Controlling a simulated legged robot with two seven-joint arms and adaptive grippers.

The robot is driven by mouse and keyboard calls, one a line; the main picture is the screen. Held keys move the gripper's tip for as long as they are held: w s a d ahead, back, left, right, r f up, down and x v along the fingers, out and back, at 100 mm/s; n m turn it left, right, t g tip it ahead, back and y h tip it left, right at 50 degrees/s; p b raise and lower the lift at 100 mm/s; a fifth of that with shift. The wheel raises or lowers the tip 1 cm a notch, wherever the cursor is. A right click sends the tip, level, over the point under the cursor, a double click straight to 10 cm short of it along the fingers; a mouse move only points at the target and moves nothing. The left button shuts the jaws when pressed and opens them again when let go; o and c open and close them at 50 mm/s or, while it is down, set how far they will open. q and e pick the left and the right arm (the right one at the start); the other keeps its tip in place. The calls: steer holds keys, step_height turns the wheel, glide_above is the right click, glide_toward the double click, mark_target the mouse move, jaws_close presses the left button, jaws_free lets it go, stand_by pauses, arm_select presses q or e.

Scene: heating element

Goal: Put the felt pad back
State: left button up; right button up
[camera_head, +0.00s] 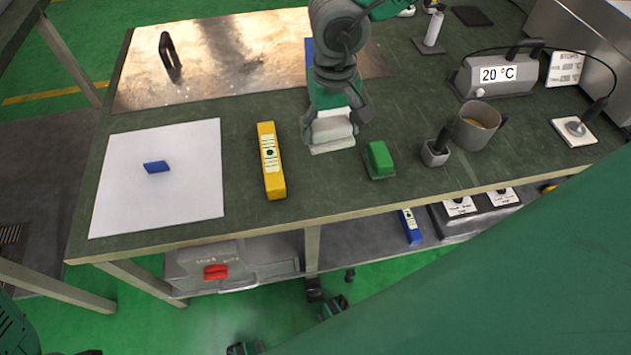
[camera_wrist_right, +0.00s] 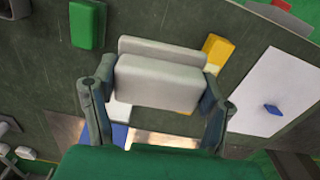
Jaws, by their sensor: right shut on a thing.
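My right gripper (camera_head: 336,122) is over the middle of the bench, shut on a pale grey block that I take to be the felt pad (camera_head: 332,129). In the right wrist view, the fingers of the gripper (camera_wrist_right: 155,100) stand at both ends of the pad (camera_wrist_right: 157,82). A second pale slab (camera_wrist_right: 163,48) shows against its far side; I cannot tell whether it is a separate piece. It also shows just below the pad in the head view (camera_head: 331,147). Whether the pad touches the bench is not clear. My left gripper cannot be made out.
A yellow bar (camera_head: 274,185) lies left of the gripper, a green block (camera_head: 380,157) right of it. Further right are a dark small holder (camera_head: 435,155), a grey mug (camera_head: 470,135) and a 20 °C device (camera_head: 497,82). A white sheet (camera_head: 190,195) bears a blue piece (camera_head: 156,167).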

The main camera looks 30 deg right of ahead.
step_height(320, 180, down, 6)
steer(key=w+d+m+b, duration=0.1)
steer(key=w+d+b, duration=0.1)
steer(key=b, duration=0.3)
glide_above(325, 174)
step_height(325, 174, down, 4)
steer(key=shift+a+f, duration=0.1)
steer(key=shift+f, duration=0.1)
steer(key=shift+a+f, duration=0.3)
steer(key=shift+f, duration=0.15)
steer(key=f, duration=0.1)
steer(key=d+f+b, duration=0.1)
steer(key=f, duration=0.1)
steer(key=shift+d+f, duration=0.15)
steer(key=shift+f, duration=0.1)
steer(key=shift+s+d, duration=0.1)
steer(key=shift+d, duration=0.05)
steer(key=shift+c, duration=0.5)
steer(key=o, duration=1)
steer(key=shift+a, duration=0.3)
arm_select(q)
step_height(325, 174, down, 7)
steer(key=shift+d, duration=0.3)
arm_select(e)
steer(key=shift+o, duration=1.4)
steer(key=shift+a+r, duration=0.15)
steer(key=shift+a, duration=0.1)
steer(key=shift+d, duration=0.1)
